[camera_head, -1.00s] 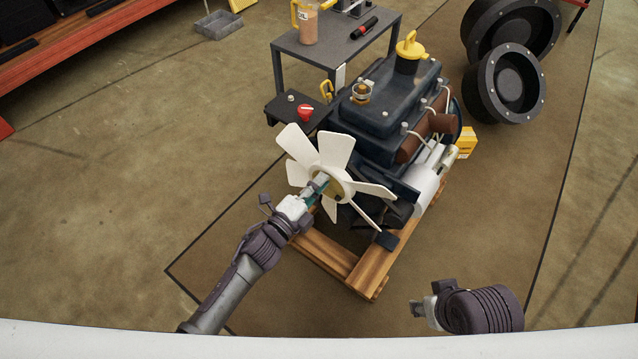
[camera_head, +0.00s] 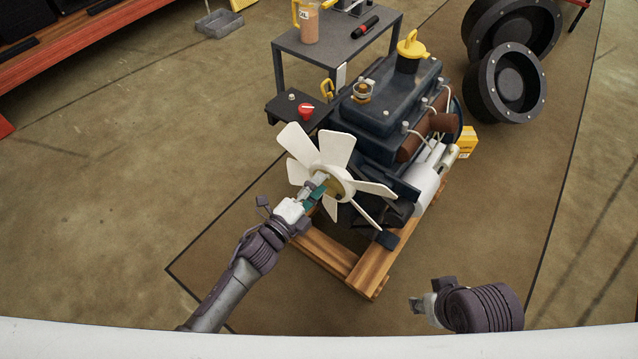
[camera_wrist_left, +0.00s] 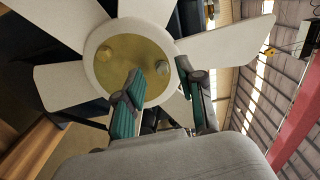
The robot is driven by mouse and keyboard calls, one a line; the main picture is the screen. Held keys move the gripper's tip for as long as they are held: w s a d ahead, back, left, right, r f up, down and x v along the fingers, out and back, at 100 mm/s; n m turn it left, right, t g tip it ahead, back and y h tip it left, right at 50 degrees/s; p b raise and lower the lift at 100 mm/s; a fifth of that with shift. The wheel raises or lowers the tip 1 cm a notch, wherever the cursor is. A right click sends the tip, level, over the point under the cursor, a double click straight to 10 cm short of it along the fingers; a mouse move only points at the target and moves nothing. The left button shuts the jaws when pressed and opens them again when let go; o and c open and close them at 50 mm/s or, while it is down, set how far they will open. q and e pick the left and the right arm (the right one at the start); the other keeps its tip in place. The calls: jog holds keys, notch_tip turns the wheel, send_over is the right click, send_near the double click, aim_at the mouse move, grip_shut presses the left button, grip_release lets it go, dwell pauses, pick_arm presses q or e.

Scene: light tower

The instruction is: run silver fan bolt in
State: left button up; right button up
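The white fan (camera_head: 338,150) is on the front of the dark blue engine (camera_head: 380,110). In the left wrist view its hub plate (camera_wrist_left: 130,52) is brass coloured and bears two round bolt heads. One is yellowish, the brass bolt (camera_wrist_left: 104,52). The other looks greyer, the silver bolt (camera_wrist_left: 162,67). My left gripper (camera_head: 318,186) is at the hub. In the wrist view its fingers (camera_wrist_left: 163,78) are spread, one on each side of the silver bolt; I cannot tell whether they touch it. My right gripper (camera_head: 418,305) hangs low at the right, away from the engine; its fingers are unclear.
The engine stands on a wooden pallet (camera_head: 340,258). A small black shelf (camera_head: 280,108) with a red knob (camera_head: 305,111) is beside it. A grey table (camera_head: 345,45) stands behind. Black wheels (camera_head: 505,85) and a yellow box (camera_head: 466,142) are at the right.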

pick_arm(q)
jog(key=v, duration=1.1)
